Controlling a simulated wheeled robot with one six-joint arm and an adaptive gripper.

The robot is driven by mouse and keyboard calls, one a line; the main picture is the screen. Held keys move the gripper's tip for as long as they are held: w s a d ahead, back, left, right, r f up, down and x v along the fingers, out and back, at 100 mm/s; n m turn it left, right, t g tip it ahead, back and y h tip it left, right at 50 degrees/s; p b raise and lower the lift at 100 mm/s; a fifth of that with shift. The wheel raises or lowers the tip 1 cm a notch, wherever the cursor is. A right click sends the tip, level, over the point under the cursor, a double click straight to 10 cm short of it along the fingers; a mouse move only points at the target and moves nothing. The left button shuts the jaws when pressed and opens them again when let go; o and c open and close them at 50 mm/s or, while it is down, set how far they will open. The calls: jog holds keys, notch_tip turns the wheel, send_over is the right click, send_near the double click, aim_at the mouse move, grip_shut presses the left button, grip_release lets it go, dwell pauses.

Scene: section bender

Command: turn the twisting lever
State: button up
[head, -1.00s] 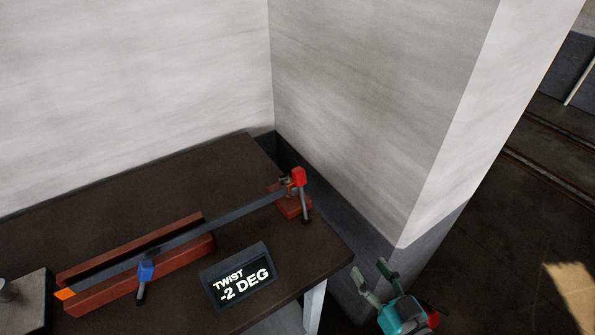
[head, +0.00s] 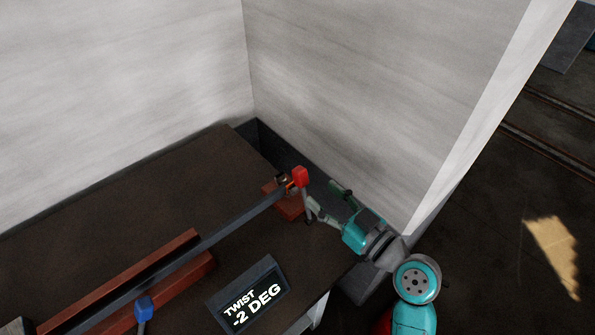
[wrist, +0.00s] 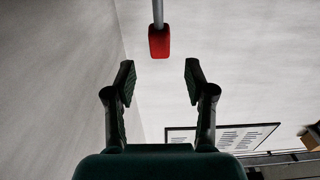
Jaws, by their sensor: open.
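The twisting lever has a red head (head: 300,176) and a grey rod (head: 308,207) running down from it, at the right end of the long dark bar (head: 232,228). My gripper (head: 327,200) is open just right of the lever, its fingers pointing towards it. In the wrist view, the red head (wrist: 159,42) lies beyond the two open fingertips (wrist: 159,80), roughly centred between them, with nothing in the jaws. One fingertip overlaps the rod in the head view; I cannot tell whether they touch. The display (head: 250,297) reads TWIST -2 DEG.
The bar lies along a red-brown support (head: 190,262) on a dark bench (head: 120,215). A blue-headed clamp lever (head: 144,307) stands at the front left. Pale walls rise close behind and to the right of the bench, near my arm.

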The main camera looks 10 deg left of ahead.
aim_at(305, 179)
jog(key=x, duration=0.8)
jog(key=shift+w+a, duration=0.1)
jog(key=shift+c, duration=0.2)
grip_shut()
